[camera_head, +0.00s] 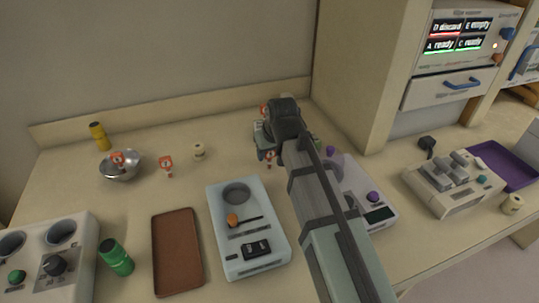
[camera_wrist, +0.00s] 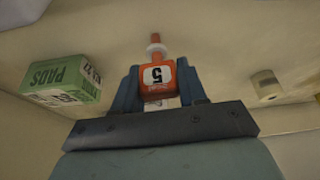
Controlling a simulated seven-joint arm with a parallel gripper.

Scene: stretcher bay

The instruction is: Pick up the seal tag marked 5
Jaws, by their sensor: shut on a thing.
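The seal tag marked 5 (camera_wrist: 157,78) is orange-red with a white number panel and a narrow stem. In the wrist view it sits between the two blue fingers of my gripper (camera_wrist: 160,88), which are shut on it. In the head view my gripper (camera_head: 265,153) is over the back of the counter, right of centre, and my arm hides part of that area. Other orange-and-white tags show there: one at the metal bowl (camera_head: 121,170) and one standing tag (camera_head: 166,163) to its right.
A green pads box (camera_wrist: 66,80) lies left of the fingers and a pale roll (camera_wrist: 265,85) right of them in the wrist view. A pale blue device (camera_head: 270,262), a brown tray (camera_head: 178,287) and a green bottle (camera_head: 117,257) stand in front. A purple tray (camera_head: 513,172) is far right.

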